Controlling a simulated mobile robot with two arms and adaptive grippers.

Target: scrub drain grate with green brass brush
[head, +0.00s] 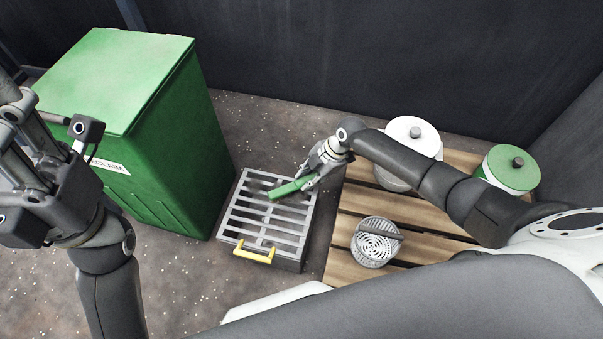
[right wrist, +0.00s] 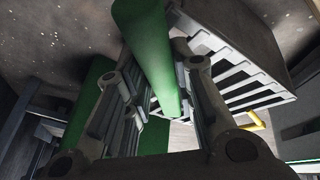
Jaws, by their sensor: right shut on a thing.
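The drain grate (head: 268,222) is a grey slatted metal frame with a yellow handle (head: 254,252) on its near side. It lies on the floor between the green bin and the pallet. My right gripper (head: 310,180) is shut on the green brush (head: 288,189), above the far right part of the grate. The brush's green body also shows between the fingers in the right wrist view (right wrist: 145,45). Its bristles are hidden, and I cannot tell whether they touch the slats. My left gripper (head: 45,165) is raised at the left edge, and its finger opening is unclear.
A tall green bin (head: 120,80) stands left of the grate. On the wooden pallet (head: 350,235) to the right are a round strainer (head: 376,244), a white lidded pot (head: 405,135) and a green-topped canister (head: 510,168). Dark walls close off the back. Speckled floor is open at front left.

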